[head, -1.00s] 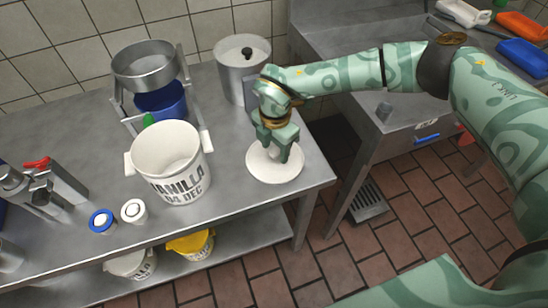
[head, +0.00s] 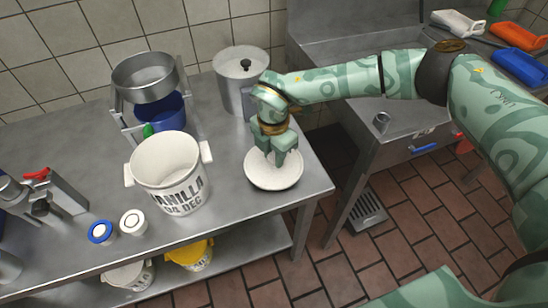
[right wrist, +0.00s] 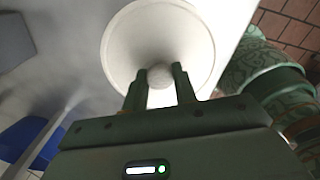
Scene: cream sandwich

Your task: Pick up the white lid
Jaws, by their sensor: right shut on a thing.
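The white lid (head: 262,178) is a round, pale disc near the right end of the metal table. In the right wrist view the lid (right wrist: 125,45) fills the top middle, with its round knob (right wrist: 160,77) between the two fingers. My right gripper (head: 276,158) points down over the lid and is shut on its knob. The right gripper (right wrist: 160,80) also shows at the wrist camera. I cannot tell whether the lid touches the table. My left gripper is not in view.
A white vanilla bucket (head: 178,190) stands left of the lid. A metal pot with a lid (head: 236,85) stands behind. A sieve stand (head: 148,80) and blue bowl (head: 160,110) are at the back. The table's front right edge is close to the lid.

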